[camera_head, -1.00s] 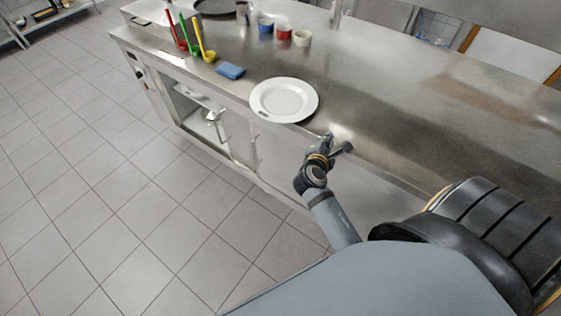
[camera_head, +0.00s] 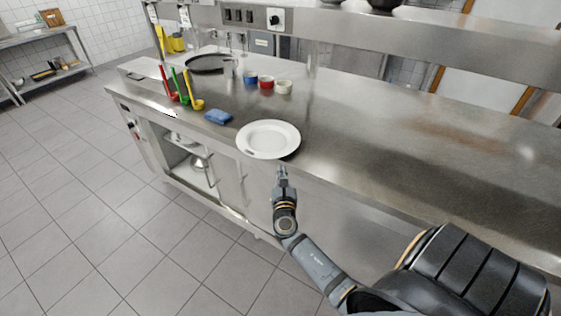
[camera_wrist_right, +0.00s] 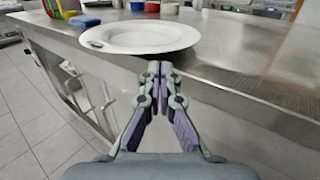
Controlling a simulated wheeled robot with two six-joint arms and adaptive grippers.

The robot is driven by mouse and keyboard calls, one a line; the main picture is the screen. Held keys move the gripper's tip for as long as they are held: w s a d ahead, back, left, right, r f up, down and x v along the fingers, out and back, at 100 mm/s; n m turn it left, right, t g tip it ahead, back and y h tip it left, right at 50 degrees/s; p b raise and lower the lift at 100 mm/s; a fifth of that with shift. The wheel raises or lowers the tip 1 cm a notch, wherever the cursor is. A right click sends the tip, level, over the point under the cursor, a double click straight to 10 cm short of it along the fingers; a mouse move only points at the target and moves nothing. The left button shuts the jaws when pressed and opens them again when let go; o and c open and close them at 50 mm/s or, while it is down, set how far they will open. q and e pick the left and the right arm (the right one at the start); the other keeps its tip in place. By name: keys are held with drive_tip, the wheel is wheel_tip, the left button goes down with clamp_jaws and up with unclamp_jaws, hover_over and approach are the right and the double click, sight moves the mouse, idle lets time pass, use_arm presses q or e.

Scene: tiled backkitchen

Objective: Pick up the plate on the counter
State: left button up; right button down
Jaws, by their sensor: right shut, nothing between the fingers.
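A white plate (camera_head: 268,138) lies flat near the front edge of the steel counter (camera_head: 380,150). My right gripper (camera_head: 281,171) is just in front of the counter's edge, below and a little right of the plate, apart from it. In the right wrist view the gripper (camera_wrist_right: 159,68) has its fingertips together with nothing between them, and the plate (camera_wrist_right: 138,37) sits beyond them. My left gripper is in neither current view.
A blue sponge (camera_head: 218,116) lies left of the plate. Red, green and yellow ladles (camera_head: 181,90) stand farther left. Blue, red and cream cups (camera_head: 266,82) and a dark pan (camera_head: 208,63) are behind. The counter's right side is clear.

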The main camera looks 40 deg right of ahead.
sight(280, 159)
drive_tip(key=x, duration=0.5)
drive_tip(key=shift+x, duration=0.9)
